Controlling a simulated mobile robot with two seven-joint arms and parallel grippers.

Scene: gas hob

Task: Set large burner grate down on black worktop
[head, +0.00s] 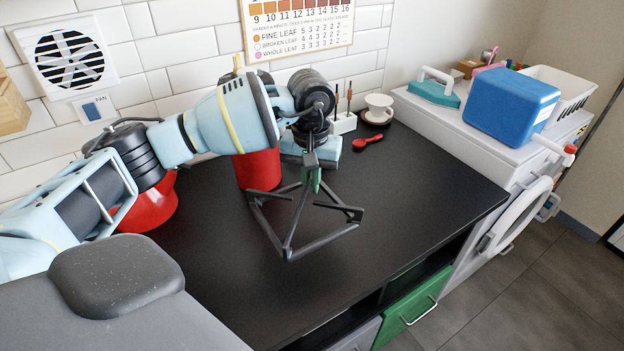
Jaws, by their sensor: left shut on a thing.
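The large burner grate (267,228), a dark open frame with bars, is in the middle of the head view over the black worktop (420,200). My left gripper (314,178) points down and is shut on an upper part of the grate. The grate's lower corner points toward the worktop's front edge. I cannot tell whether its lower bars touch the worktop or hang just above it. My right gripper is not in view.
A red canister (257,170) stands close behind the grate, and a red rounded thing (150,203) is at the left, partly hidden by my arm. A red spoon (368,142) and a white cup (379,105) are at the back. The worktop right of the grate is clear.

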